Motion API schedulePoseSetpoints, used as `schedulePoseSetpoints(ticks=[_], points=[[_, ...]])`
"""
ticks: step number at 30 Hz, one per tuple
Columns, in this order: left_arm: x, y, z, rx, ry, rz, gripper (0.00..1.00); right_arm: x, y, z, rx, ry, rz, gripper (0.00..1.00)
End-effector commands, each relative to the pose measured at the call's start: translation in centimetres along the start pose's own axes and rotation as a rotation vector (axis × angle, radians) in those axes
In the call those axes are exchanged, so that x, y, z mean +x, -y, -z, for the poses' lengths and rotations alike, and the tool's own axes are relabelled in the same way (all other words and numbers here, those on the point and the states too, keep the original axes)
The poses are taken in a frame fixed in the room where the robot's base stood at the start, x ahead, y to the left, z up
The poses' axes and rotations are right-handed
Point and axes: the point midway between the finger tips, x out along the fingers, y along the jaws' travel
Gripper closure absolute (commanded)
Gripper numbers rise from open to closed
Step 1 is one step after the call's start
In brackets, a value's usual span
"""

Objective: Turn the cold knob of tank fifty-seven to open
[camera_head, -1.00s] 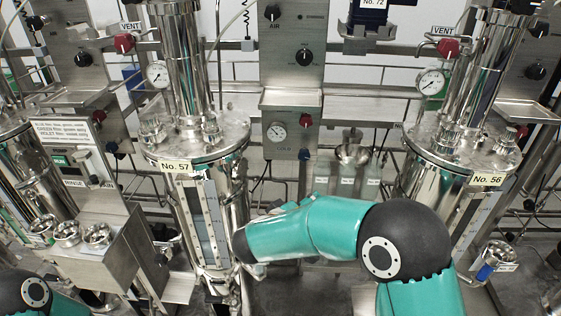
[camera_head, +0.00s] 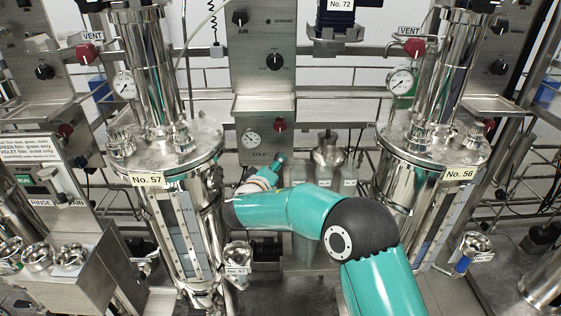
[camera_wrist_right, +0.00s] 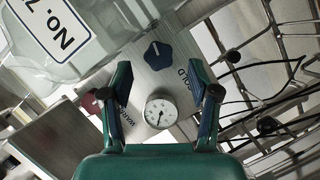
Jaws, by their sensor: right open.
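Tank fifty-seven (camera_head: 175,155) is a steel vessel labelled No. 57, left of centre in the head view. A panel (camera_head: 262,75) with a round gauge (camera_head: 251,139), a red knob (camera_head: 280,125) and the word COLD stands to its right. In the right wrist view, the blue star-shaped knob (camera_wrist_right: 158,54) is near the COLD lettering, with a pale pointer mark on it. My right gripper (camera_wrist_right: 158,72) is open, its fingers on either side of the line to the blue knob, apparently not touching it. In the head view, the blue knob is hidden. My left gripper is out of view.
The gauge (camera_wrist_right: 160,111) and red knob (camera_wrist_right: 92,104), near WARM lettering, are close to the fingers in the wrist view. A labelled clear container (camera_wrist_right: 75,35) is at upper left there. Tank fifty-six (camera_head: 435,150) stands right in the head view; a small steel cup (camera_head: 238,256) hangs lower centre.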

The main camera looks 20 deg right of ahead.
Motion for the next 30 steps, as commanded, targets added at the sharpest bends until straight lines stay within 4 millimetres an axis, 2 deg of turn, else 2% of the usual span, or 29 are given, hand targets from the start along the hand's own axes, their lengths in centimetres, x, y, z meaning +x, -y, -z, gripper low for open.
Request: schedulePoseSetpoints(ticks=[3, 7, 19, 30], points=[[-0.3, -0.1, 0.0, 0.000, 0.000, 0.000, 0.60, 2.0, -0.1, -0.1, 0.001, 0.002, 0.000, 0.39], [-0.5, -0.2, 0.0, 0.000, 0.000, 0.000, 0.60, 3.3, -0.1, -0.1, 0.000, 0.002, -0.001, 0.39], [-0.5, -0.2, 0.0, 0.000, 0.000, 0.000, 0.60, 4.1, -0.1, -0.2, 0.000, 0.002, -0.001, 0.39], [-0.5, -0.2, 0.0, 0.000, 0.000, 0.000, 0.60, 4.0, -0.1, -0.3, 0.000, 0.003, 0.000, 0.99]])
